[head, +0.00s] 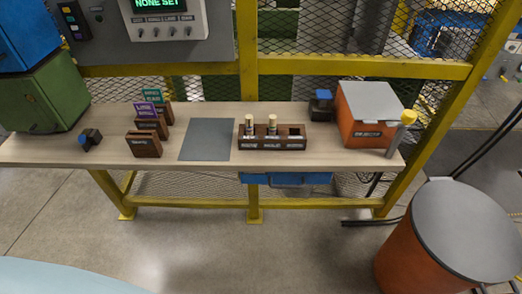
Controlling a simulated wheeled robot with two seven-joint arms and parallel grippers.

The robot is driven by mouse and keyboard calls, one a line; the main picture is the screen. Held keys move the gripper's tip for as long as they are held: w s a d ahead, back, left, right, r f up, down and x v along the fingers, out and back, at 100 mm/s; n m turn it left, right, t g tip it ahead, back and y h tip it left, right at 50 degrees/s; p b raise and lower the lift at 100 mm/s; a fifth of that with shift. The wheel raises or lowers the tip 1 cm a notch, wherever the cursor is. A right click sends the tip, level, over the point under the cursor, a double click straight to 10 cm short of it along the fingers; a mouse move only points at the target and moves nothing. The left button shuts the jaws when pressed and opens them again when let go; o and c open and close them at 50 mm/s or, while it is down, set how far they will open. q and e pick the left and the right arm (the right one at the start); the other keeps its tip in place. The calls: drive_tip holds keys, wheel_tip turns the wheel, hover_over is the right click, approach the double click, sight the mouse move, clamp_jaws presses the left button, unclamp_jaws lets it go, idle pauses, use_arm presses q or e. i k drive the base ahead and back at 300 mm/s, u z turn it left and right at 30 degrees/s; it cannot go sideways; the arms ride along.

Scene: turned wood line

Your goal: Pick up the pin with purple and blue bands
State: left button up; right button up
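Two light wooden pins stand upright in a dark wooden rack (268,145) on the bench: a left pin (249,124) and a middle pin (272,125). The rack's right-hand slot looks empty. The pins show pale tops and some darker banding, but they are too small for me to tell the band colours. I cannot make out a pin with purple and blue bands. Neither of my grippers is in view.
The bench (210,112) carries a grey mat (207,139), dark wooden card holders (145,145), a small blue-faced block (90,138), a blue-topped dark block (321,104) and an orange box (366,120). An orange drum (405,262) stands front right. Mesh fencing closes the back.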

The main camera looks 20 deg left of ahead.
sight(249, 119)
drive_tip(key=u, duration=0.05)
drive_tip(key=k, duration=0.65)
drive_tip(key=z, duration=0.9)
drive_tip(key=i, duration=0.85)
drive_tip(key=u, duration=0.5)
drive_tip(key=i, duration=0.95)
drive_tip(key=u, duration=1.75)
